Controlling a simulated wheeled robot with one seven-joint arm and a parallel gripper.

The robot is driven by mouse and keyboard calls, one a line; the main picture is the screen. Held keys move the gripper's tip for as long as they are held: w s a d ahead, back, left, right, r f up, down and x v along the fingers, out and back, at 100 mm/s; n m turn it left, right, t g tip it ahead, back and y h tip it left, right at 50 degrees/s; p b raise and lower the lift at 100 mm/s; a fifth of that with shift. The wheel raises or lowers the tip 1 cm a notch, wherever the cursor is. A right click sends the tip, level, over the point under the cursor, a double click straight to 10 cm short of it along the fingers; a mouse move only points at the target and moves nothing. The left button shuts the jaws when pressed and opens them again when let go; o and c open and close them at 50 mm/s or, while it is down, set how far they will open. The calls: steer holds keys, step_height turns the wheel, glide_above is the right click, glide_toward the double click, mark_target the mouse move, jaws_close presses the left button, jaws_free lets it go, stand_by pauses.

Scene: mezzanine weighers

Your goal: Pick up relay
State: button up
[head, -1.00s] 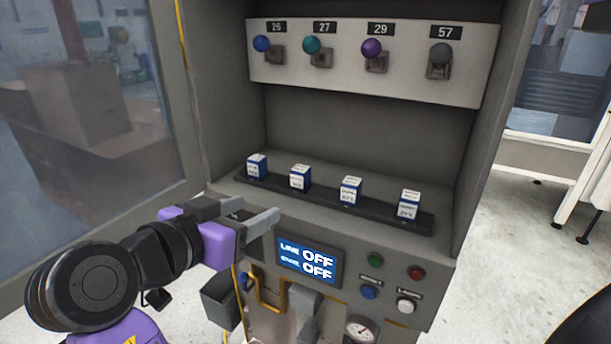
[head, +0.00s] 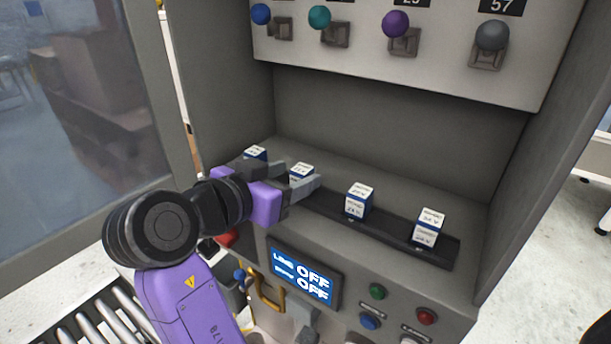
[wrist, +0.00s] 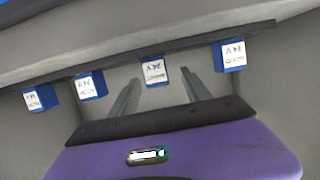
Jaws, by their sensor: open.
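Several small relays, blue cubes with white labelled tops, sit on a black rail in the cabinet. From the left in the head view they are the first relay (head: 255,153), the second relay (head: 301,171), the third relay (head: 359,201) and the rightmost relay (head: 429,227). My gripper (head: 300,178) is open, with its fingers around or just short of the second relay and partly hiding it. In the wrist view, one relay (wrist: 154,71) lies between the lines of the two open fingers (wrist: 161,84), near their tips. I cannot tell whether they touch it.
Above the rail is a panel with coloured knobs (head: 395,24) on levers. Below are a display (head: 304,278) reading OFF twice, and green (head: 377,291), red and blue buttons. Cabinet walls stand on both sides. A roller conveyor (head: 90,325) is at lower left.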

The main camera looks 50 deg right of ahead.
mark_target(311, 168)
steer(key=x, duration=0.1)
steer(key=p+x, duration=0.1)
steer(key=x, duration=0.1)
steer(key=p+x, duration=0.1)
steer(key=x, duration=0.1)
steer(key=shift+s+d+r, duration=0.2)
steer(key=shift+s+r, duration=0.05)
steer(key=shift+d+f, duration=0.2)
steer(key=shift+d, duration=0.05)
steer(key=shift+c, duration=0.5)
jaws_close()
